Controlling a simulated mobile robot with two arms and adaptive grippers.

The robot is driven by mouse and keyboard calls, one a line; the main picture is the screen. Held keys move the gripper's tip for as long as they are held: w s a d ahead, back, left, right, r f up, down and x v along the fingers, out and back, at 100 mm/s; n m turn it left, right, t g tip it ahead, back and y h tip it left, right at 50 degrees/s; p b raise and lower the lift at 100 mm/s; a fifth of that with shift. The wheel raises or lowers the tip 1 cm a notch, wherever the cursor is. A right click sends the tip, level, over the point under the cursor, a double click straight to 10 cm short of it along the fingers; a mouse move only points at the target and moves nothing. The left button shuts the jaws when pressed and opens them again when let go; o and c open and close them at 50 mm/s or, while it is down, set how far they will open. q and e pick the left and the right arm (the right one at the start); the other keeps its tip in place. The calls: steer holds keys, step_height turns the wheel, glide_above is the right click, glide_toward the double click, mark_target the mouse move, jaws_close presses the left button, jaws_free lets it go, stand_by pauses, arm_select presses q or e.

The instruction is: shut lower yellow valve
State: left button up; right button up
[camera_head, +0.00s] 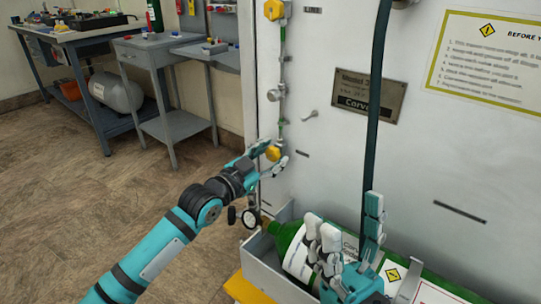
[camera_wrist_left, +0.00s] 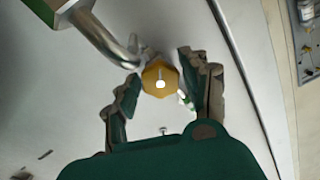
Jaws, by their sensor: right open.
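The lower yellow valve (camera_head: 273,153) is a knob on the pipe along the left edge of the white panel. It also shows in the left wrist view (camera_wrist_left: 160,78), facing the camera. My left gripper (camera_head: 270,154) reaches it from the left, with one finger on each side of the valve. In the left wrist view the left gripper (camera_wrist_left: 158,75) is spread around the knob, and small gaps seem to show; contact is hard to tell. My right gripper (camera_head: 345,220) is open in front of the panel, over the green bottle.
An upper yellow valve (camera_head: 273,10) sits higher on the same pipe. A green bottle (camera_head: 290,238) lies in a grey tray (camera_head: 262,263) below the panel. A dark hose (camera_head: 376,100) hangs down the panel. Workbenches (camera_head: 150,50) stand at the back left, with open floor before them.

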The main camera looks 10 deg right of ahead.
arm_select(q)
steer(key=shift+o, duration=0.9)
steer(key=v, duration=1.2)
